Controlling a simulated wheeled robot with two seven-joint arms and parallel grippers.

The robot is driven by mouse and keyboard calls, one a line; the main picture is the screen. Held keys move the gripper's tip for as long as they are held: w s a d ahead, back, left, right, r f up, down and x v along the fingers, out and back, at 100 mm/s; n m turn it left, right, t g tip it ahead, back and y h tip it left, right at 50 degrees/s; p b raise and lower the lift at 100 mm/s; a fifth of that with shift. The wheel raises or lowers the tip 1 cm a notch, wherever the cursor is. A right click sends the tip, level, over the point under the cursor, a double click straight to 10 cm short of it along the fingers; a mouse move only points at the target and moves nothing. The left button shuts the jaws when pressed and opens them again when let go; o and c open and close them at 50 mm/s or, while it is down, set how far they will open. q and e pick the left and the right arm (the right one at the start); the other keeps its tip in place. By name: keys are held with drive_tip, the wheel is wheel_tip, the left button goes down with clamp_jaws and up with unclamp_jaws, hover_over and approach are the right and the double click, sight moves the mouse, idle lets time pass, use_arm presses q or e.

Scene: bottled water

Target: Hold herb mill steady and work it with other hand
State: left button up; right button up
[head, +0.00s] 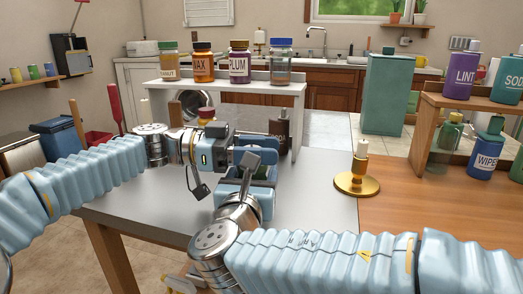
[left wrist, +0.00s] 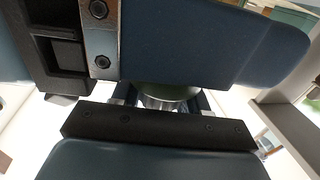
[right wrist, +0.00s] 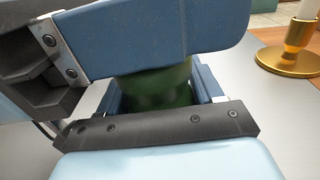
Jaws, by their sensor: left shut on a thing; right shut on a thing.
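The herb mill is mostly hidden by my two grippers in the head view, over the grey table. In the right wrist view its dark green body (right wrist: 160,85) stands between the fingers of my right gripper (right wrist: 165,95), which is shut on it. In the left wrist view a green and silvery ridged part of the mill (left wrist: 165,102) shows between the fingers of my left gripper (left wrist: 160,95), which is shut on it. In the head view my left gripper (head: 246,157) is just above my right gripper (head: 256,178), the two close together.
A brass candle holder (head: 357,184) with a white candle stands to the right on the table (head: 320,215). Behind, a white shelf (head: 290,87) carries several jars, with a dark bottle (head: 279,133) below. A wooden rack (head: 425,115) with bottles stands right.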

use_arm(q)
drive_tip(key=shift+w+n+t, duration=0.2)
drive_tip(key=shift+n+t, duration=0.9)
drive_tip(key=shift+t, duration=0.65)
drive_tip(key=shift+w+n+t, duration=0.15)
drive_tip(key=shift+n+t, duration=0.95)
drive_tip(key=shift+t, duration=0.95)
drive_tip(key=o, duration=1)
drive_tip(key=v, duration=1.2)
drive_tip(key=shift+r, duration=0.25)
drive_tip(key=shift+a, duration=0.1)
drive_tip(key=shift+c, duration=0.2)
